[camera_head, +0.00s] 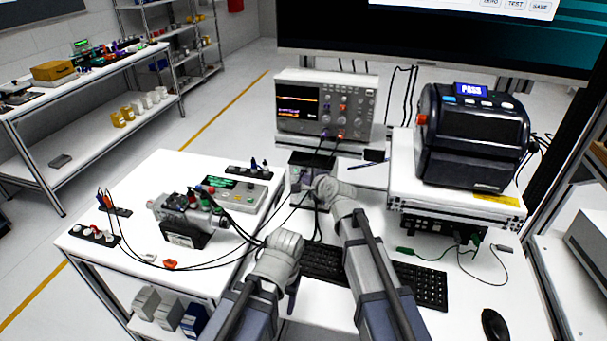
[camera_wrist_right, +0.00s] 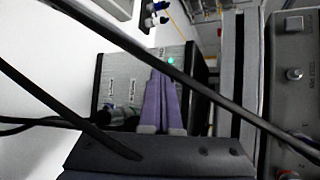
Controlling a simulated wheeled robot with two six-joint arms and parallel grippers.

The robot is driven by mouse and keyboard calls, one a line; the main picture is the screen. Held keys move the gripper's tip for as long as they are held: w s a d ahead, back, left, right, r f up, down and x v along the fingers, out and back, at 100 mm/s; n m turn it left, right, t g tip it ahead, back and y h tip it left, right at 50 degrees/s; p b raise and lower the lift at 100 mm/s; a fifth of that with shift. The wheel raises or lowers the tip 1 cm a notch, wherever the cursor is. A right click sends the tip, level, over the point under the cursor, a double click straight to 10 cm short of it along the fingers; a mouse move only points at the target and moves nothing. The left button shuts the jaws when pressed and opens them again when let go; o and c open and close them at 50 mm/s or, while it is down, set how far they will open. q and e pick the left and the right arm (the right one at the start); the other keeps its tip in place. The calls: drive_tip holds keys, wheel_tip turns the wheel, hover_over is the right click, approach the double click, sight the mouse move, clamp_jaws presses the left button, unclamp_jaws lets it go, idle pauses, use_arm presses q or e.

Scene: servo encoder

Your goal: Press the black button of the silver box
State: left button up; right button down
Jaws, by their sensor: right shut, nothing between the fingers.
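The silver box (camera_wrist_right: 133,75) has a grey top panel with black sides, small labels and a lit green lamp (camera_wrist_right: 171,61). In the head view, the box (camera_head: 312,158) stands in front of the oscilloscope, partly covered by my right arm. My right gripper (camera_wrist_right: 160,78) is shut and empty, its purple fingertips over the panel just beside the green lamp. I cannot tell whether they touch it. The black button is not clearly seen; the fingers may hide it. My left gripper (camera_head: 292,292) hangs low near the keyboard, mostly hidden by its own wrist.
The oscilloscope (camera_head: 327,106) stands close behind the box. Black cables cross in front of the right gripper. A keyboard (camera_head: 420,285) lies under the arms. A motor rig (camera_head: 185,218) stands at left, and a black printer (camera_head: 473,137) on a white stand at right.

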drive_tip(key=shift+w, duration=0.1)
idle(0.4)
drive_tip(key=shift+s+a, duration=0.1)
drive_tip(key=shift+s, duration=0.45)
drive_tip(key=s+a, duration=0.1)
drive_tip(key=s, duration=0.4)
drive_tip(key=shift+s+a, duration=0.3)
drive_tip(key=shift+s, duration=0.1)
idle(1.1)
